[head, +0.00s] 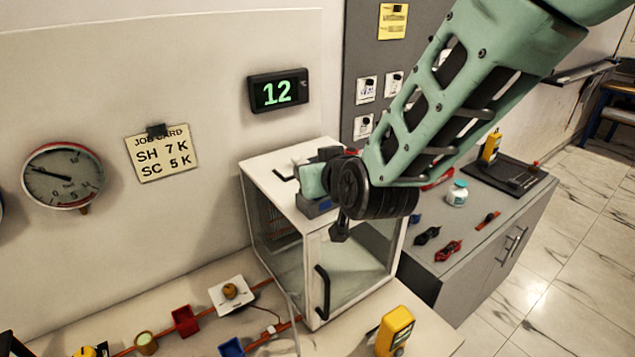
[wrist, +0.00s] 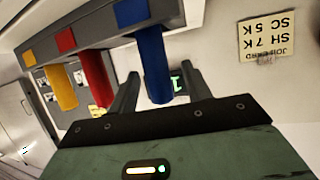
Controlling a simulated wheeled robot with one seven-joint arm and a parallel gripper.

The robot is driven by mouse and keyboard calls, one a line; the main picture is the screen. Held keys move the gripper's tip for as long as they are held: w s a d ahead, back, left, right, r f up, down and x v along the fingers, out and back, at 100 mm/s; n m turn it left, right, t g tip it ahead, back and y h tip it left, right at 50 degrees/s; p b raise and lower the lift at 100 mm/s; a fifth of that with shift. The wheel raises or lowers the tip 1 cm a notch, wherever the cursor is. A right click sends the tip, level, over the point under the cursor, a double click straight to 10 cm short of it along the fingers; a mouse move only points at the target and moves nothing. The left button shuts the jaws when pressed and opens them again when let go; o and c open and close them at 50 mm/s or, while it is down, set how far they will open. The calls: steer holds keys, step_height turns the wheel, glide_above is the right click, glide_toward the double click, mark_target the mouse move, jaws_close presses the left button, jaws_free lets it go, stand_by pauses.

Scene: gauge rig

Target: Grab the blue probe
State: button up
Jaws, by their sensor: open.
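The blue probe (wrist: 153,68) shows in the wrist view, set in a grey rack (wrist: 197,14) by a blue square mark. My gripper (wrist: 160,72) is open. Its dark fingers show on either side of the blue probe, with a gap on each side, and the probe looks untouched. I cannot tell how deep the probe lies between them. In the head view my gripper (head: 287,173) is over the white cabinet's top, and the probes are hidden there.
A red probe (wrist: 97,80) and a yellow probe (wrist: 63,88) are in the same rack, left of the blue one. The glass-fronted white cabinet (head: 262,162) stands below my gripper. A display (head: 278,92) hangs on the wall behind.

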steer(key=shift+w+a+f, duration=0.2)
steer(key=shift+w+f, duration=0.1)
steer(key=shift+w, duration=0.35)
steer(key=c, duration=1.1)
jaws_close()
steer(key=shift+r, duration=0.15)
